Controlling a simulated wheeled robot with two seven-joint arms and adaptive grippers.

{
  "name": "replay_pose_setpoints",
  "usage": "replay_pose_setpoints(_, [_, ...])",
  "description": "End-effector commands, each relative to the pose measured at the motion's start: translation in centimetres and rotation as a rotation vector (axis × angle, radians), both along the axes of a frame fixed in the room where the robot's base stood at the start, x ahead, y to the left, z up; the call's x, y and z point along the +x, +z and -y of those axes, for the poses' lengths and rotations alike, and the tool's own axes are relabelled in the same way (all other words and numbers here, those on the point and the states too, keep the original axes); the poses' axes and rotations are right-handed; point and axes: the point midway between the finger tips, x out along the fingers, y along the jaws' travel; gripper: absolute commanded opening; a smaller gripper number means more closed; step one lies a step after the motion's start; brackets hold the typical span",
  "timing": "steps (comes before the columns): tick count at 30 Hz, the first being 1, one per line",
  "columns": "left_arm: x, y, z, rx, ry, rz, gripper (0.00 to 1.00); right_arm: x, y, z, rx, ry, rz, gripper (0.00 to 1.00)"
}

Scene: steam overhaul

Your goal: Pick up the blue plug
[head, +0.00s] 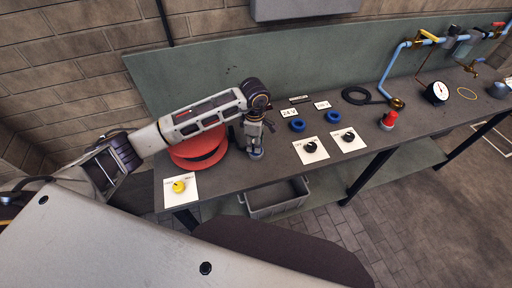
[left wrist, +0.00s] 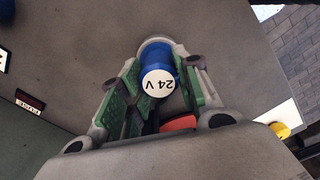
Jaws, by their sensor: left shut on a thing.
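The blue plug (left wrist: 152,60) has a round white end face marked 24 V. It sits between the green-padded fingers of my left gripper (left wrist: 155,88) in the left wrist view. My left gripper (head: 255,148) points down over the bench in the head view and is shut on the plug. The plug is mostly hidden by the gripper there. I cannot tell whether it touches the bench. My right gripper is in neither view.
A red round stack (head: 200,150) stands close left of the gripper. Two blue rings (head: 298,125) (head: 333,117) and two black knobs on white plates (head: 310,147) (head: 348,136) lie to its right. A yellow knob (head: 179,186) is near the front edge. A grey bin (head: 275,208) stands below.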

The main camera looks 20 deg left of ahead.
Motion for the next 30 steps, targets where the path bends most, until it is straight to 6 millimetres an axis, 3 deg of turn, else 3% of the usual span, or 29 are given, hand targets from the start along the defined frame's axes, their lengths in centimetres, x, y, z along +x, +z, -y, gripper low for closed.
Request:
replay_pose_setpoints(14, [0.1, 0.9, 0.0, -0.001, 0.0, 0.002, 0.04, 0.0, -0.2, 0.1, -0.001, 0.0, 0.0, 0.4])
replay_pose_setpoints(30, [0.1, 7.4, 0.0, -0.001, 0.0, 0.003, 0.04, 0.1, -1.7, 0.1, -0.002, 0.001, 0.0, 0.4])
